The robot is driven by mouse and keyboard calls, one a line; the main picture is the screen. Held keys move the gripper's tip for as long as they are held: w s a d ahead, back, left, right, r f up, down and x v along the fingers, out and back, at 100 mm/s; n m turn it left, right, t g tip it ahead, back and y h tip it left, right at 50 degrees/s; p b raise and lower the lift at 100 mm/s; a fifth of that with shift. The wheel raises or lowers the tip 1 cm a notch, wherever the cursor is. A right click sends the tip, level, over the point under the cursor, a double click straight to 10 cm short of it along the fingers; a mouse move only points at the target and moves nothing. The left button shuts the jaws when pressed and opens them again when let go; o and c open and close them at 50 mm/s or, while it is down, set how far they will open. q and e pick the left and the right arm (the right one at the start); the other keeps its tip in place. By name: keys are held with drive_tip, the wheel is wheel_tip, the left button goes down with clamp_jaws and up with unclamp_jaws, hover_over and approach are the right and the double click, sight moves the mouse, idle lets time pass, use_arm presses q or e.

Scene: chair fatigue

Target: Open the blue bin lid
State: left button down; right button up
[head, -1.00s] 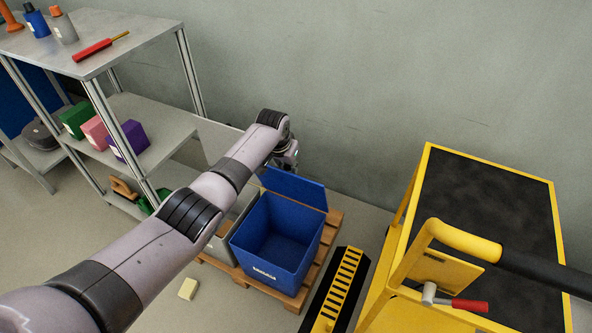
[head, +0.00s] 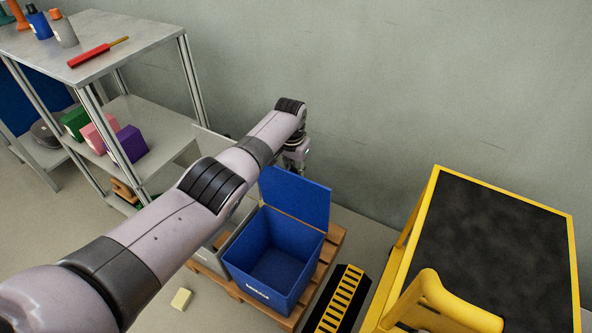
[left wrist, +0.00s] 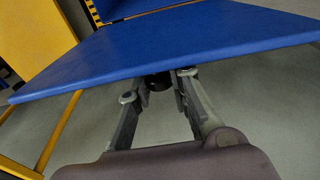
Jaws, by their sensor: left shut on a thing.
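The blue bin (head: 270,262) stands open on a wooden pallet, and I see down into its empty inside. Its blue lid (head: 297,197) stands raised, roughly upright, along the bin's back edge. My left arm reaches across to my left gripper (head: 297,158), which is at the lid's upper edge, partly hidden by the arm. In the left wrist view the lid (left wrist: 180,42) spans the upper part, and the left gripper (left wrist: 163,84) is shut on its near edge; the fingertips are partly hidden. My right gripper is not in view.
A grey bin (head: 215,247) stands beside the blue one, partly behind my arm. A yellow cart with a black top (head: 495,245) is at the right. A black and yellow striped block (head: 340,300) lies between. Metal shelves (head: 95,45) stand at the left.

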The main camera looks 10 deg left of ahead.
use_arm(q)
drive_tip(key=c, duration=1.4)
unclamp_jaws()
drive_tip(key=shift+c, duration=0.2)
drive_tip(key=shift+r, duration=0.1)
wheel_tip(320, 180, up, 12)
drive_tip(key=s, duration=0.1)
drive_tip(key=shift+s+a+f, duration=0.2)
drive_tip(key=shift+a, duration=0.05)
